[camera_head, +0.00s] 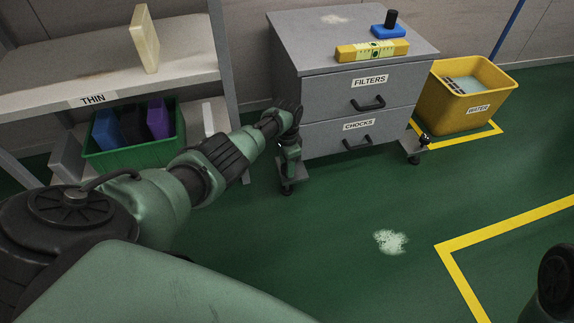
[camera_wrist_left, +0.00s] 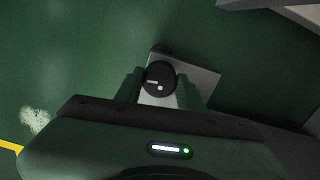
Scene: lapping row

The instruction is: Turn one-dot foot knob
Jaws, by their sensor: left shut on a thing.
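The one-dot foot knob (camera_wrist_left: 160,76) is a round black knob with one white dot and a short pale bar on its top. It sits on a light grey foot plate (camera_wrist_left: 205,80). My left gripper (camera_head: 289,163) reaches down to the cabinet's front left foot and is shut on this knob, one finger on each side in the left wrist view. In the head view the gripper hides the knob. The grey cabinet (camera_head: 315,112) has drawers labelled FILTERS and CHOCKS. Another black foot knob (camera_head: 424,140) is at its front right foot. My right gripper is not in view.
A yellow level (camera_head: 372,50) and a blue block with a black handle (camera_head: 389,28) lie on the cabinet. A yellow WATER bin (camera_head: 463,111) stands right. A shelf (camera_head: 190,65) with a green crate (camera_head: 130,159) stands left. Open floor has a pale patch (camera_head: 390,242).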

